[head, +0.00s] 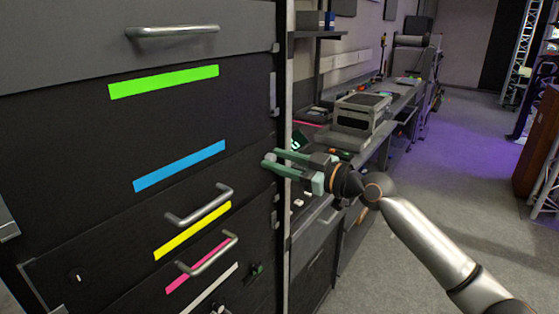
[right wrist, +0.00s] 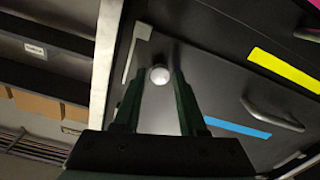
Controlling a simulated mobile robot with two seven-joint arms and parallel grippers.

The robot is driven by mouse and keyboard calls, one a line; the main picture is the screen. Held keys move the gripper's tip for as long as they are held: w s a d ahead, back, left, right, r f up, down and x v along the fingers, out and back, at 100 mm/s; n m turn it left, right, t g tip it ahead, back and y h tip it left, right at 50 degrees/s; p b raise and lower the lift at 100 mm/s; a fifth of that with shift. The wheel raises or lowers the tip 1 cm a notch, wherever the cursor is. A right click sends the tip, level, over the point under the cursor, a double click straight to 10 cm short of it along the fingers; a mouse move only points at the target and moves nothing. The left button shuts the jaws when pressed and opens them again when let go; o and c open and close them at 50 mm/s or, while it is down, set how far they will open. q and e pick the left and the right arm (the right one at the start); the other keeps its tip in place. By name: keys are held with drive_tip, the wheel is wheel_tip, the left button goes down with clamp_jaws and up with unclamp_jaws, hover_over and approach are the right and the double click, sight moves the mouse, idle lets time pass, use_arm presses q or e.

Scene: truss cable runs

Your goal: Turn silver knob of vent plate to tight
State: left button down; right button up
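The silver knob (right wrist: 160,75) is a small round ball on a dark panel (right wrist: 215,85) in the right wrist view. In the head view the knob (head: 270,159) shows small near the right edge of the dark panel front (head: 80,135), partly hidden by my fingers. I see no vent slots on the panel. My right gripper (head: 268,159) reaches in from the right, its two green fingers spread apart around the knob. In the right wrist view its fingertips (right wrist: 159,76) stand on either side of the knob, with a small gap showing. My left gripper is out of view.
Green (head: 163,82), blue (head: 180,166) and yellow (head: 192,231) strips mark the panel front. Metal handles (head: 200,205) stick out below the gripper's level. A workbench with a grey box unit (head: 360,118) stands behind my right arm. Open floor (head: 440,190) lies right.

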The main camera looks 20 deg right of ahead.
clamp_jaws()
drive_tip(key=shift+m, duration=0.3)
drive_tip(key=m+p, duration=0.1)
drive_tip(key=m, duration=0.2)
drive_tip(key=shift+m, duration=0.3)
drive_tip(key=m+p, duration=0.2)
drive_tip(key=m, duration=0.2)
drive_tip(key=shift+r+m, duration=0.1)
drive_tip(key=shift+m, duration=0.2)
drive_tip(key=m+p, duration=0.3)
drive_tip(key=m, duration=0.2)
drive_tip(key=shift+d, duration=0.1)
drive_tip(key=shift+w+f+m+p, duration=0.15)
drive_tip(key=shift+m+p, duration=0.4)
drive_tip(key=shift+m, duration=1.45)
drive_tip(key=shift+o, duration=1.7)
unclamp_jaws()
